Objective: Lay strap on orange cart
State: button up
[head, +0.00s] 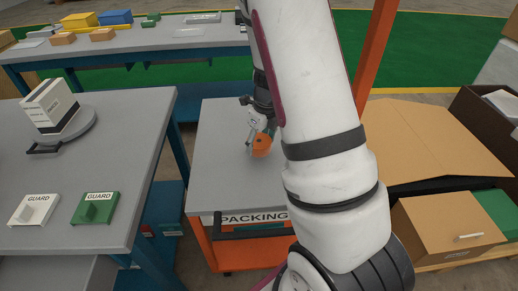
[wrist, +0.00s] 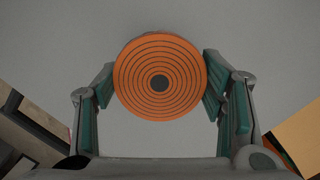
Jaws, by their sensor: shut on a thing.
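The strap is an orange roll with dark spiral rings (wrist: 160,77), seen face-on between my fingers in the wrist view. It also shows as a small orange roll in the head view (head: 262,145). My gripper (wrist: 159,82) is shut on it, with teal finger pads on its left and right sides. The orange cart (head: 225,252) has a grey top and a "PACKING" label on its front. The roll is over the cart's grey top; I cannot tell whether it touches the surface. My arm hides the cart's right part.
A grey table (head: 100,160) at left holds a white box (head: 48,105) on a round grey plate, plus white and green guard pieces. An open cardboard box (head: 435,140) stands at right. The cart top around the roll looks clear.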

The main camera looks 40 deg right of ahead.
jog(key=shift+w+f+b, duration=0.1)
jog(key=shift+f+b, duration=0.4)
jog(key=shift+f, duration=1.3)
jog(key=shift+f, duration=0.1)
jog(key=o, duration=1.2)
